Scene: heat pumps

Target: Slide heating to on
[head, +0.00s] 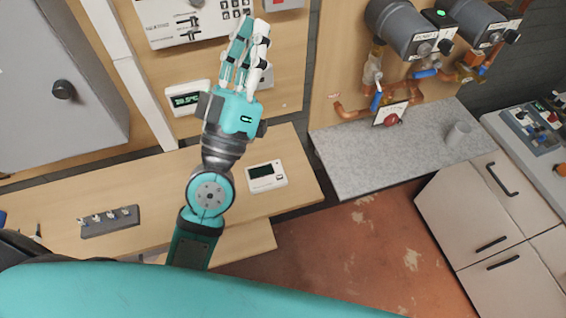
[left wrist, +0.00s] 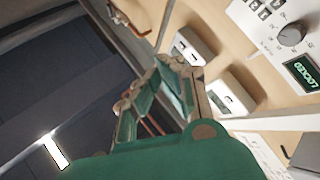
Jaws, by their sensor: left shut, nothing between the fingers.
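A white control panel (head: 165,12) with small sliders and a keypad is on the wooden wall at the top of the head view. Its labels are too small to read, so I cannot tell which slider is heating or how it is set. My left gripper (head: 258,32) is shut and empty, its fingers pointing up the picture beside the panel's right end. In the left wrist view the left gripper (left wrist: 150,88) reaches toward two small white wall units (left wrist: 192,46), (left wrist: 230,95). My right gripper is out of view.
A white thermostat (head: 187,98) hangs below the panel, partly behind my wrist. Another white display unit (head: 266,176) lies on the wooden bench. A grey cabinet (head: 60,80) stands left. Pumps with copper pipes (head: 405,30) are at right, above a grey counter (head: 370,165).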

